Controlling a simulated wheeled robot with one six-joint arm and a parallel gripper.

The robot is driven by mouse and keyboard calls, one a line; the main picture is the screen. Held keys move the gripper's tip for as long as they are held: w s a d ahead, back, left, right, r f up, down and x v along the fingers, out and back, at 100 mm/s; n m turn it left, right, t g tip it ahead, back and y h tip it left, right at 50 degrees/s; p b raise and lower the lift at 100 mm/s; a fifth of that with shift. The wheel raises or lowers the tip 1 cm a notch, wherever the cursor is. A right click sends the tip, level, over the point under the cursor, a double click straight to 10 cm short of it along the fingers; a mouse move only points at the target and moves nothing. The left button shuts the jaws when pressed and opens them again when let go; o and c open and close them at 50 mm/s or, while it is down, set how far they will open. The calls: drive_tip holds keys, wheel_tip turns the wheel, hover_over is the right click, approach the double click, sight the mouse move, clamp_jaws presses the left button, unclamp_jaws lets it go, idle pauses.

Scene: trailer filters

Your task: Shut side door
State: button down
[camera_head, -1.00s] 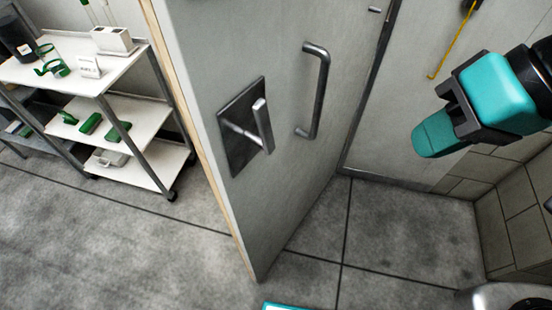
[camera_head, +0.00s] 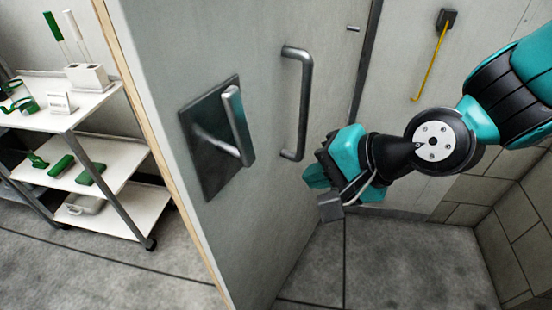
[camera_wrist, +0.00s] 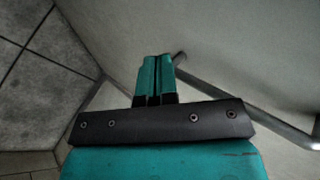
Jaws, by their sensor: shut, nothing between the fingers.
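The side door (camera_head: 225,45) is a grey panel with a pale wooden edge, standing open at an angle into the room. It carries a dark plate with a lever latch (camera_head: 238,125) and a metal pull handle (camera_head: 304,105). My gripper (camera_head: 310,178) is shut and empty, just right of the pull handle's lower end and close to the door face. In the wrist view its teal fingers (camera_wrist: 153,78) are pressed together, with a metal bar (camera_wrist: 250,105) running beside them at the right. I cannot tell whether the fingers touch the door.
A white shelf cart (camera_head: 105,160) with green tools stands left of the door. A yellow strap (camera_head: 432,65) hangs from a wall hook at the back. A tiled wall (camera_head: 525,200) bounds the right side. The concrete floor (camera_head: 400,265) at the lower right is clear.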

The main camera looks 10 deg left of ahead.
sight(264, 173)
drive_tip(key=w+a+f+p, duration=0.1)
drive_tip(key=a, duration=0.1)
drive_tip(key=a+f+p, duration=0.1)
drive_tip(key=a+p, duration=0.1)
drive_tip(key=w+a+f+p, duration=0.1)
drive_tip(key=a+p, duration=0.1)
drive_tip(key=shift+w, duration=0.3)
drive_tip(key=shift+w+a+f, duration=0.15)
drive_tip(key=shift+w+a, duration=0.15)
drive_tip(key=shift+a, duration=0.1)
